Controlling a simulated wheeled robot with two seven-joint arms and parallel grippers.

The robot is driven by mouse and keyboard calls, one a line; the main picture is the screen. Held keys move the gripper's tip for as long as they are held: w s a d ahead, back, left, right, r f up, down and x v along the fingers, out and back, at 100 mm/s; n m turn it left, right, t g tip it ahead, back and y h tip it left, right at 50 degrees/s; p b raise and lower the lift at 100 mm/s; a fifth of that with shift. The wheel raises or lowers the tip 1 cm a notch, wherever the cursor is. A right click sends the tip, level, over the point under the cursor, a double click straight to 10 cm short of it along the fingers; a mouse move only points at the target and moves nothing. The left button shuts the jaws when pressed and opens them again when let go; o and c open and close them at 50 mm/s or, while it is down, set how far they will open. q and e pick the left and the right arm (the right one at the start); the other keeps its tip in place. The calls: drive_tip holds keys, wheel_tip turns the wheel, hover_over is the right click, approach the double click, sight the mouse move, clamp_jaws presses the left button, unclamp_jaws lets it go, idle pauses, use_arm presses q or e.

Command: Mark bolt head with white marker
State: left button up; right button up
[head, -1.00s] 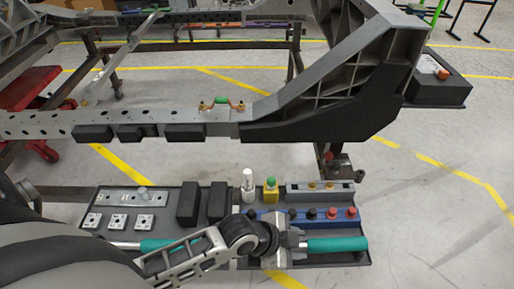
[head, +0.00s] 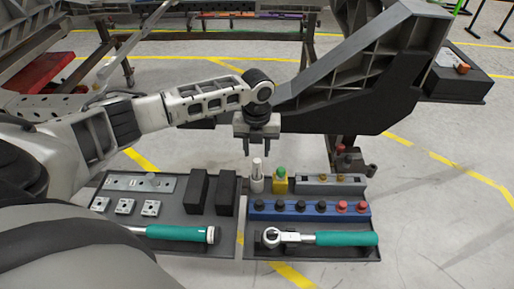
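The white marker (head: 257,183) stands upright in the tray below the chassis, just left of a yellow block with a green top. My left gripper (head: 259,151) points down above the marker, with its two fingers apart and nothing between them. The fingertips look a little above the marker's top; the exact gap is hard to judge. I cannot make out a bolt head on the chassis. My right gripper is out of view.
The tool tray (head: 245,252) holds teal-handled wrenches (head: 345,239), black blocks (head: 198,190), a blue rack (head: 265,211) with black and red knobs, and the yellow block (head: 280,184) close beside the marker. The dark chassis bracket (head: 350,112) rises behind on the right.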

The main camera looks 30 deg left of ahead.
sight(257, 160)
use_arm(q)
wheel_tip(257, 160, down, 4)
drive_tip(key=b, duration=0.3)
drive_tip(key=shift+r, duration=0.1)
drive_tip(key=shift+f, duration=1.4)
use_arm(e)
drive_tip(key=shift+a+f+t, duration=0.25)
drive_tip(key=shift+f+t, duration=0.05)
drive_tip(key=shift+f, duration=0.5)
